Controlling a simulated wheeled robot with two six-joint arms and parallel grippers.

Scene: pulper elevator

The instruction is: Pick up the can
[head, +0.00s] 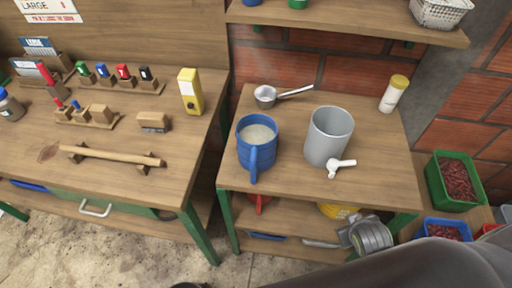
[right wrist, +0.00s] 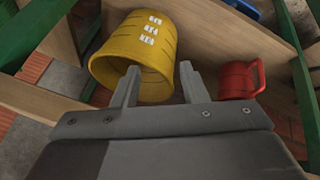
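A yellow can-like container (right wrist: 140,50) with white label marks lies tilted on the lower shelf in the right wrist view, its open mouth toward the lower left. In the head view only part of it (head: 338,210) shows under the tabletop. My right gripper (right wrist: 158,82) is open, its two fingers pointing at the container's near side. Nothing is held; I cannot tell whether the fingers touch it. A grey open cylinder (head: 330,137) stands upright on the tabletop above, beside a blue jug (head: 257,148) with pale contents. My left gripper is not in view.
A red mug (right wrist: 238,79) is right of my right gripper's fingers. Green table legs (right wrist: 303,110) and the tabletop edge bound the shelf space. Green and blue bins stand at the right.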

